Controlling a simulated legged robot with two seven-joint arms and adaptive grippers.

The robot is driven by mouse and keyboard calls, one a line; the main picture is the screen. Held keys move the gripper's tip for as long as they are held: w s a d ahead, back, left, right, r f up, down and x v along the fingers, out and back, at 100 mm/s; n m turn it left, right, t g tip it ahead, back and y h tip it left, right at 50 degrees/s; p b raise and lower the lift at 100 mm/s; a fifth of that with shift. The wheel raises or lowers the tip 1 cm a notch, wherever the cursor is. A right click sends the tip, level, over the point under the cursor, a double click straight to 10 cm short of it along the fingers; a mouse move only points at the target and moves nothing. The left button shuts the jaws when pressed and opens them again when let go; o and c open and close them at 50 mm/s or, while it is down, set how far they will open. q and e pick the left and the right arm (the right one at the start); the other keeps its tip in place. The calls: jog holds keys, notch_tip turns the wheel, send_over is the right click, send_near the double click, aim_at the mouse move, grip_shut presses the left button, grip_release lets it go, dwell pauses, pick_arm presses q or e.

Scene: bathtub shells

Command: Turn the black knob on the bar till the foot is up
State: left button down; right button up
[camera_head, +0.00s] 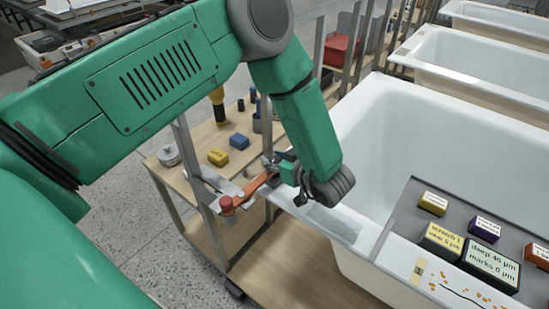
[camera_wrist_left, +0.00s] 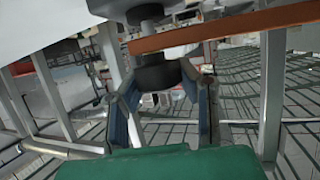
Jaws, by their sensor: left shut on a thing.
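My left gripper (camera_head: 286,172) reaches down at the near rim of the front white bathtub (camera_head: 365,125). In the left wrist view its two blue-grey fingers (camera_wrist_left: 160,88) are on either side of the black knob (camera_wrist_left: 157,73) and are shut on it. The orange bar (camera_wrist_left: 220,30) runs just above the knob in that view. In the head view the orange bar (camera_head: 258,184) slants from the gripper to a red cap (camera_head: 227,204). The black knob is mostly hidden by my gripper there. I cannot make out the foot clearly. My right gripper is not in view.
A wooden cart (camera_head: 180,162) with a yellow block (camera_head: 218,157) and a blue block (camera_head: 239,142) stands left of the tub. A grey board (camera_head: 405,212) with several labelled blocks lies across the tub at right. More tubs stand behind.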

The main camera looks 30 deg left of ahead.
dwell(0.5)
pick_arm(q)
jog(key=c, duration=1.1)
grip_release()
jog(key=v, duration=1.2)
jog(key=shift+f, duration=0.1)
